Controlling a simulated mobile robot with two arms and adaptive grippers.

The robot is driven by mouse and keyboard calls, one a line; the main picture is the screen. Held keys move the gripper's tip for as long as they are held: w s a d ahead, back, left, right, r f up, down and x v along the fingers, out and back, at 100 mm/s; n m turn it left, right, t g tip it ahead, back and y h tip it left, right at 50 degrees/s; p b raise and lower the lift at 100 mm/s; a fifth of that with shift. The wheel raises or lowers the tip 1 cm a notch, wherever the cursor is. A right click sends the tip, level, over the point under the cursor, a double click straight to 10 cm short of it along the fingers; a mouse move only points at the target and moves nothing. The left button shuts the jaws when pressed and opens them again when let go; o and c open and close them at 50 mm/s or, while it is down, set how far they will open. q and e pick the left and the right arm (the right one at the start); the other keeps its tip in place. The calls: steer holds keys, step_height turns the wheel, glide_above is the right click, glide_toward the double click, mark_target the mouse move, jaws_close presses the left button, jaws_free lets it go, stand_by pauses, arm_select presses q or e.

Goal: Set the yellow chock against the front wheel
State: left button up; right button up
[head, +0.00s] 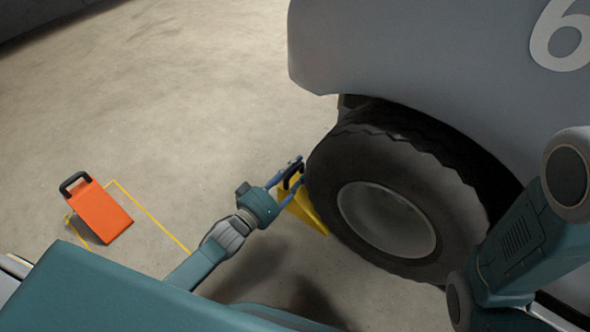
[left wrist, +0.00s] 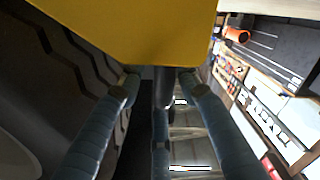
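The yellow chock (head: 306,213) is at the left side of the front wheel (head: 395,205), close to its tread. I cannot tell whether it touches the tread or rests on the floor. My left gripper (head: 291,181) is at the chock's black handle, its fingers closed around it. In the left wrist view the chock (left wrist: 140,30) fills the top, and the fingers (left wrist: 160,84) meet the dark handle below it. The wheel's tread (left wrist: 70,65) stands at the left there. My right gripper is out of view; only my right arm shows.
An orange block with a black handle (head: 101,213) stands on the floor at the left, by a yellow floor line (head: 150,216). The grey vehicle body (head: 400,50) overhangs the wheel. The concrete floor (head: 200,90) behind and left of the wheel is clear.

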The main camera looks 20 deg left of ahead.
arm_select(q)
steer(key=p+v, duration=0.2)
steer(key=v, duration=0.2)
steer(key=p+v, duration=0.3)
steer(key=v, duration=0.2)
steer(key=shift+s+a+r, duration=0.1)
steer(key=shift+s+r, duration=0.15)
steer(key=p+v, duration=0.1)
steer(key=v, duration=0.1)
steer(key=shift+s+a+f, duration=0.1)
steer(key=shift+s+f, duration=0.05)
steer(key=shift+s, duration=0.1)
